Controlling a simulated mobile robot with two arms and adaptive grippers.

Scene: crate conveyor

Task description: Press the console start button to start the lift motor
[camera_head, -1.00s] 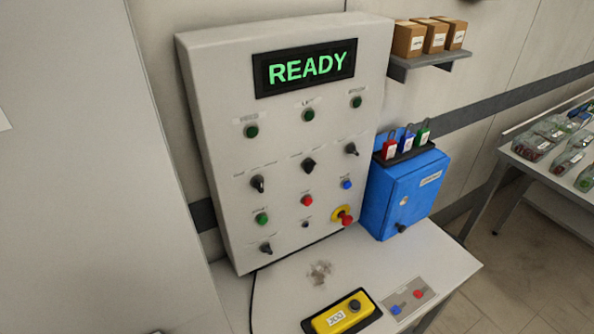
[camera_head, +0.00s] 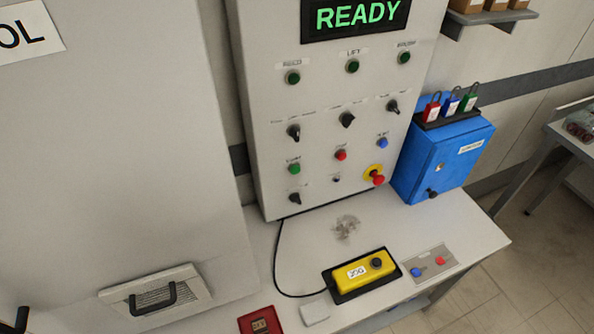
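The grey console panel (camera_head: 262,120) stands upright on the bench, and its green display (camera_head: 357,15) reads READY. A green button (camera_head: 294,169), its small label apparently START, sits at the lower left of the panel. A red button (camera_head: 340,155) is to its right, and a blue button (camera_head: 382,142) is further right. A dark green lamp (camera_head: 352,66) under the word LIFT looks unlit.
A red emergency stop (camera_head: 377,179) on a yellow ring and black selector knobs (camera_head: 347,120) share the panel. A yellow pendant box (camera_head: 364,271) lies on the bench (camera_head: 300,240). A blue box (camera_head: 440,160) with padlocks stands right. A grey cabinet (camera_head: 120,150) fills the left.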

